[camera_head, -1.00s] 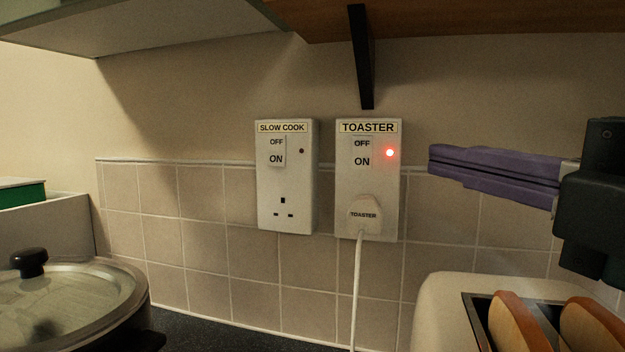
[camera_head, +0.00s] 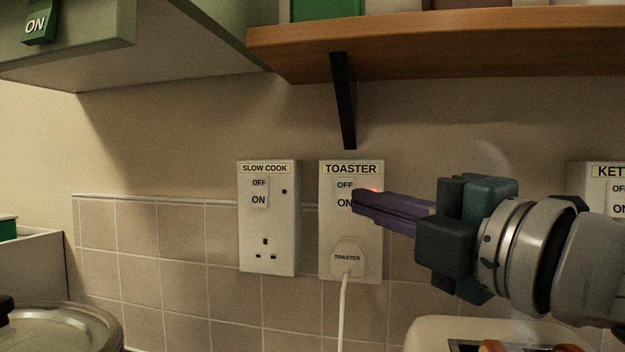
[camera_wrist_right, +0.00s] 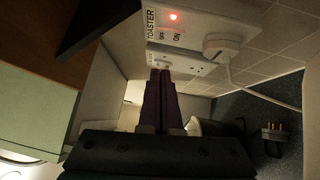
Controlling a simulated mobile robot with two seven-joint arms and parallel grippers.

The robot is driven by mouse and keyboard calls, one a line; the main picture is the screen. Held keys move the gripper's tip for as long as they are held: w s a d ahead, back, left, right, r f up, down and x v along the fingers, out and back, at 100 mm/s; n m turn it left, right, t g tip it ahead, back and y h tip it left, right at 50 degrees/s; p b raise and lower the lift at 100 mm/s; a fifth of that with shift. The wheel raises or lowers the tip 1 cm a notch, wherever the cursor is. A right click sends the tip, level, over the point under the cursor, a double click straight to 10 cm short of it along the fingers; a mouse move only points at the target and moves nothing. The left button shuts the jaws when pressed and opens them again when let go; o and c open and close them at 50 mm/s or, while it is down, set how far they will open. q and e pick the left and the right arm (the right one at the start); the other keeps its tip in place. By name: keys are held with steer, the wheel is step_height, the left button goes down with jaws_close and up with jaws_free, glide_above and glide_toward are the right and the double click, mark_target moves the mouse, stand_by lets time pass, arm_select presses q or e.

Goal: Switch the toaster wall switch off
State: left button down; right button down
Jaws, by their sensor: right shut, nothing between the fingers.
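The toaster wall switch (camera_head: 344,194) is a rocker marked OFF and ON on the white toaster socket plate (camera_head: 370,262). Its red light glows, partly behind my fingers in the head view; the lit plate also shows in the right wrist view (camera_wrist_right: 188,30). A white plug (camera_head: 347,259) marked TOASTER sits in the socket. My right gripper (camera_head: 360,201) is shut and empty, its purple fingertips in front of the plate, just right of the rocker. They overlap the rocker's right edge in the picture; I cannot tell whether they touch. My left gripper is not in view.
The slow cook socket plate (camera_head: 269,225) is to the left, with a kettle plate (camera_head: 602,190) at the right edge. A wooden shelf (camera_head: 450,45) on a black bracket (camera_head: 344,100) hangs above. The toaster (camera_head: 425,335) with bread stands below my right arm. A lidded pan (camera_head: 65,330) is lower left.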

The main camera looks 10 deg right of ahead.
mark_target(337, 185)
steer(key=shift+w+d+r+p, duration=0.1)
steer(key=shift+w+r+p, duration=0.05)
steer(key=shift+w, duration=0.95)
steer(key=shift+w+r+p, duration=0.1)
steer(key=shift+w+p, duration=0.05)
steer(key=shift+w, duration=0.95)
steer(key=shift+w+d+r+p, duration=0.1)
steer(key=shift+w+r+p, duration=0.05)
steer(key=shift+w, duration=0.95)
